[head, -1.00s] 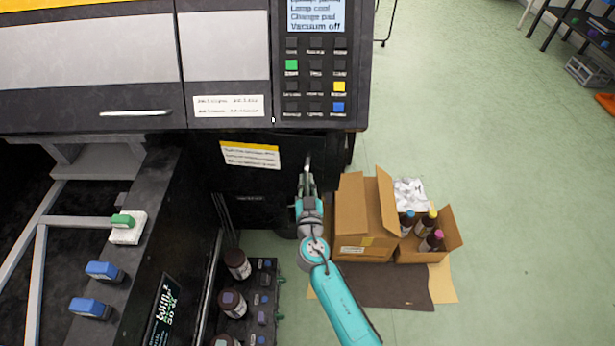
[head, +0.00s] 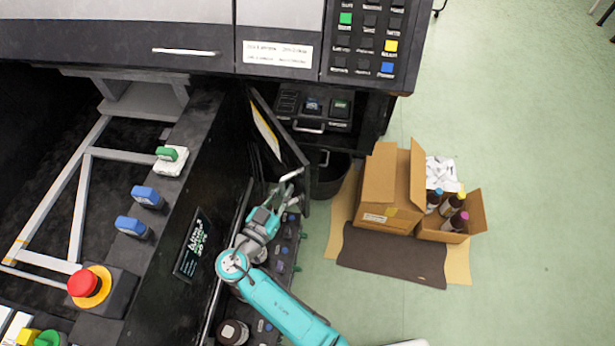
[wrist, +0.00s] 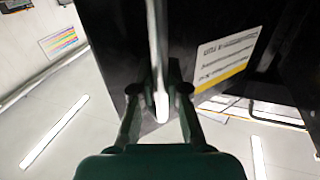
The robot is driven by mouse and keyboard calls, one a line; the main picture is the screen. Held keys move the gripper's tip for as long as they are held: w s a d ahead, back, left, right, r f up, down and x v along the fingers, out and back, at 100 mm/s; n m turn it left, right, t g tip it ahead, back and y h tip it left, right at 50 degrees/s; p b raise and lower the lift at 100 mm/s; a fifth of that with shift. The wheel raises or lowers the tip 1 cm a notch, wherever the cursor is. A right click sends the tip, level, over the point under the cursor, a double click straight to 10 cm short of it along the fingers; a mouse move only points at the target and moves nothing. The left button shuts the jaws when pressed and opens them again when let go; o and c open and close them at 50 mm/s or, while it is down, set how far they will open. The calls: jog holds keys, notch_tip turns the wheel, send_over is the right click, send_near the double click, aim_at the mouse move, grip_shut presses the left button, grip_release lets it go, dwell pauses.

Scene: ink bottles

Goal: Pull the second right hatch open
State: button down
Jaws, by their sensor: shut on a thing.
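The second right hatch (head: 283,143) is a black door with a yellow-and-white label, swung out from the machine front at a wide angle. In the wrist view the hatch (wrist: 205,40) fills the upper middle, with its label at the right. My gripper (head: 284,186) is at the hatch's free edge, shut on its pale bar handle (head: 292,174). The handle (wrist: 160,100) runs between my two fingers in the wrist view, where the gripper (wrist: 160,98) shows from behind. The hinge side is partly hidden in shadow.
Behind the hatch, a compartment holds a drawer unit (head: 312,108) and a dark bin (head: 330,178). Ink bottles (head: 233,332) stand in the rack below my arm. Green floor beyond is clear.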

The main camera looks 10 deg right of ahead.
jog(key=s+a, duration=0.1)
jog(key=a, duration=0.8)
jog(key=shift+a, duration=0.4)
jog(key=shift+s, duration=0.1)
jog(key=c, duration=1.2)
grip_release()
